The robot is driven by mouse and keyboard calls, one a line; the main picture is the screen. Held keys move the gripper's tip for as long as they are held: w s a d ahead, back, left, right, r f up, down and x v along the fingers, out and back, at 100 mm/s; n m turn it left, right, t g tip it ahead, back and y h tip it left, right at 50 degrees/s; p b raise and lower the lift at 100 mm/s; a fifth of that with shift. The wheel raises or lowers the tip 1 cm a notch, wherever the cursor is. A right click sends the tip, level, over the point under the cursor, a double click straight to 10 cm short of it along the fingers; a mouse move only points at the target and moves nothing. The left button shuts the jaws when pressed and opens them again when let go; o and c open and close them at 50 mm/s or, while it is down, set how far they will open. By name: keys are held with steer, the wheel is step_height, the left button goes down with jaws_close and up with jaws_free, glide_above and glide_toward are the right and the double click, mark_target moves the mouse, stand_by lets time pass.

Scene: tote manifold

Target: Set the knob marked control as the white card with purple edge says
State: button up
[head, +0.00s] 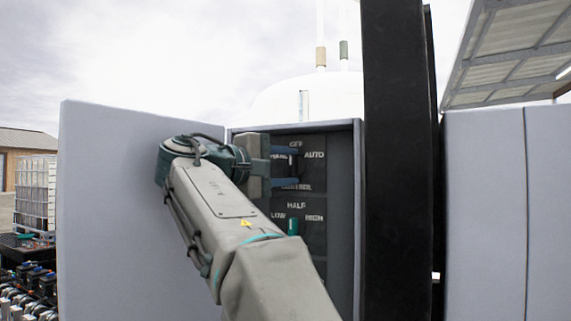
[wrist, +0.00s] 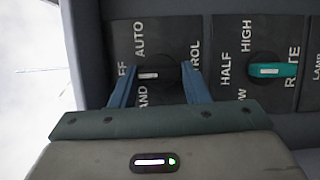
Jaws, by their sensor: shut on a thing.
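The control knob (wrist: 150,75) is dark with a white mark and sits on a dark panel. The mark points to the OFF side; AUTO and HAND are printed on either side. My gripper (wrist: 157,67) is shut on this knob, with a blue finger on each side of it. In the head view my gripper (head: 297,168) reaches in from the left over the control plate and hides part of its lettering. The white card with purple edge shows in neither view.
The teal rate knob (wrist: 272,70) sits close by, pointing to HALF; the head view shows it below (head: 293,226). The cabinet's side wall (head: 343,220) and a black post (head: 398,150) stand right of the panel. A grey panel (head: 110,200) stands left.

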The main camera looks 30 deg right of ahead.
stand_by(0.3)
steer(key=o, duration=1)
